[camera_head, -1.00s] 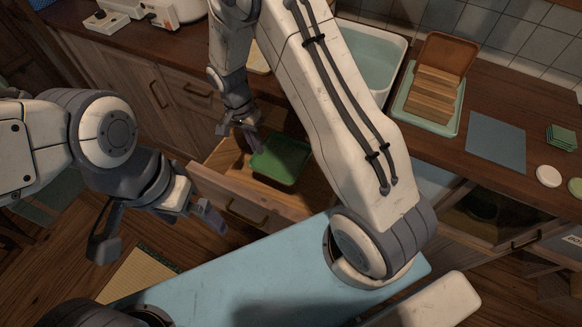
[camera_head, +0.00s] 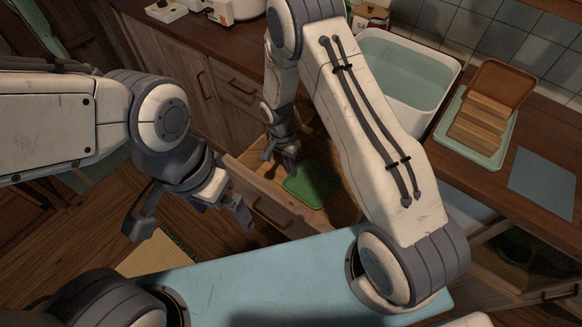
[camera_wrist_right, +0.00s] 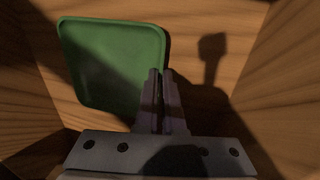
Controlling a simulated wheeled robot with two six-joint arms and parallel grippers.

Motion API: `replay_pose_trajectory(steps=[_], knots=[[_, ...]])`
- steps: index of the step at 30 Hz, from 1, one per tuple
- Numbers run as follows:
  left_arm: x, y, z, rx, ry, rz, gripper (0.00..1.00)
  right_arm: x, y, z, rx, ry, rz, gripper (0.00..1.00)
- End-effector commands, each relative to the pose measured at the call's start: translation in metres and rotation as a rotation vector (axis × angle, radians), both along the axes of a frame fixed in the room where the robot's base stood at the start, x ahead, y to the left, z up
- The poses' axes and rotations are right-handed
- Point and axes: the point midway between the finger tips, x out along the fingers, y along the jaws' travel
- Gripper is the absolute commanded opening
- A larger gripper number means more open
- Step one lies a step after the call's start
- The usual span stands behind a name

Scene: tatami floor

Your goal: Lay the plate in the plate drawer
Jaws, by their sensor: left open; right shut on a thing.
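The green square plate (camera_head: 312,186) is inside the open wooden drawer (camera_head: 262,207) in the head view. My right gripper (camera_head: 288,164) reaches down into the drawer at the plate's left edge. In the right wrist view, the plate (camera_wrist_right: 112,62) is at the upper left, and my right gripper's fingers (camera_wrist_right: 161,85) are shut on its edge. The plate looks close to the drawer's bottom; I cannot tell whether it touches it. My left gripper (camera_head: 222,200) is open and empty, in front of the drawer and to its left.
The drawer's wooden walls rise close around the plate and right gripper. On the counter are a water-filled basin (camera_head: 440,73), a rack of brown boards (camera_head: 478,120) on a pale green tray (camera_head: 440,130), and a blue-grey mat (camera_head: 543,183). Cabinet doors (camera_head: 200,88) stand left of the drawer.

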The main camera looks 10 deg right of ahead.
Motion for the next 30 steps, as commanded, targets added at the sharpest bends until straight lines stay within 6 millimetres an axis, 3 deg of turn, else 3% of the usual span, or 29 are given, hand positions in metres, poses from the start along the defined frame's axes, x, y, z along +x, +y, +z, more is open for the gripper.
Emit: replay_pose_trajectory(steps=[2, 3, 5, 17, 20, 30], knots=[[0.0, 0.0, -0.003, 0.0, 0.0, 0.0, 1.0, 0.0, 0.0, -0.004, -0.001, 0.001, 0.0, 0.0], [0.0, 0.0, -0.002, 0.0, 0.0, 0.0, 1.0, 0.0, 0.0, -0.003, 0.0, 0.0, 0.0, 0.17], [0.0, 0.0, -0.002, 0.0, 0.0, 0.0, 1.0, 0.0, 0.0, -0.002, -0.001, 0.001, 0.0, 0.36], [0.0, 0.0, 0.001, 0.0, 0.0, 0.0, 1.0, 0.001, 0.0, 0.004, 0.0, -0.001, 0.0, 0.36], [0.0, 0.0, 0.001, 0.0, 0.0, 0.0, 1.0, 0.004, 0.002, 0.017, 0.0, -0.004, -0.001, 0.36], [0.0, 0.0, 0.001, 0.0, 0.0, 0.0, 1.0, 0.015, 0.01, 0.088, 0.001, -0.004, 0.0, 0.36]])
